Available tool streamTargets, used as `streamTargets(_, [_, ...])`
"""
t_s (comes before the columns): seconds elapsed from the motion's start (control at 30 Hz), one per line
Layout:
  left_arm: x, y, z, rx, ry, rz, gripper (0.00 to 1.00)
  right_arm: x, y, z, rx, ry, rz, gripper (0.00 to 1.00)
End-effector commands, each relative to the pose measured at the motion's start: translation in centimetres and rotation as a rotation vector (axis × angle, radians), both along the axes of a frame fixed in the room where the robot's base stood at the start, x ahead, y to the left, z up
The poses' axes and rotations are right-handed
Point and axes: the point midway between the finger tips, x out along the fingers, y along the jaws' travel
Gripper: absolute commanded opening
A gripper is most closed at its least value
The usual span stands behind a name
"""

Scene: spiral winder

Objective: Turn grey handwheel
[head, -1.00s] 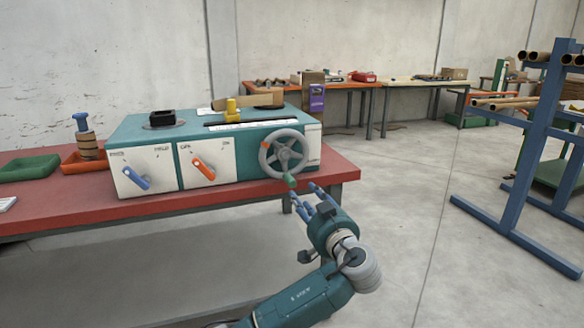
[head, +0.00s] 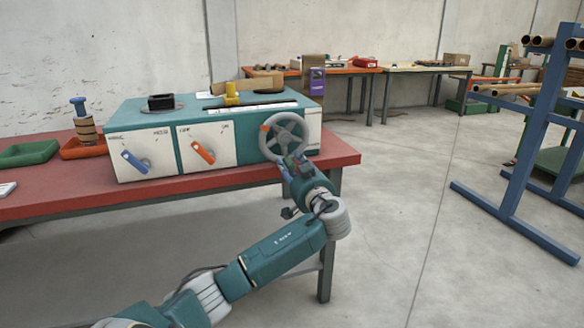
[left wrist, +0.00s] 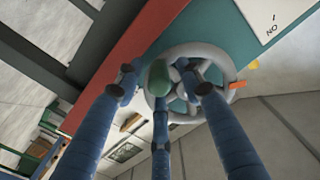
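The grey handwheel (head: 286,134) is on the front right of the teal winder, with an orange mark at its upper left. In the left wrist view, the wheel (left wrist: 214,54) fills the upper middle, and its green handle (left wrist: 158,78) points toward the camera. My left gripper (head: 290,162) is at the wheel's lower rim. Its blue fingers are spread around the green handle, with gaps visible beside it. In the head view the fingers largely hide the handle. My right gripper is not in view.
The winder (head: 225,121) stands on a red bench (head: 90,197). A blue-handled switch (head: 135,161) and an orange-handled switch (head: 203,153) are left of the wheel. A green tray (head: 28,153) lies at far left. Open floor is right of the bench; a blue rack (head: 530,140) stands beyond.

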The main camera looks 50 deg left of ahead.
Motion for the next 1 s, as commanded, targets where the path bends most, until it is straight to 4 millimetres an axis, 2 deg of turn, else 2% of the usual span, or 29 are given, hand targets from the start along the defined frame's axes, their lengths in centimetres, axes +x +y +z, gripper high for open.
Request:
streamTargets(0.13, [0.0,0.0,0.0,0.000,-0.001,0.000,0.38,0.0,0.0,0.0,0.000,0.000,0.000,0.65])
streamTargets(0.3, [0.0,0.0,0.0,0.000,-0.001,0.000,0.04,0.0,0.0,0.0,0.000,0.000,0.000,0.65])
streamTargets(0.33, [0.0,0.0,0.0,0.001,-0.001,0.000,0.00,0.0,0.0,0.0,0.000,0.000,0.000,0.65])
streamTargets(0.67, [0.0,-0.1,0.1,-0.001,-0.008,-0.001,0.00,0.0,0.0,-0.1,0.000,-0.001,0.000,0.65])
streamTargets(1.0, [0.4,-0.3,0.0,-0.027,-0.074,0.000,0.00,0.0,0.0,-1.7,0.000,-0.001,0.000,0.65])
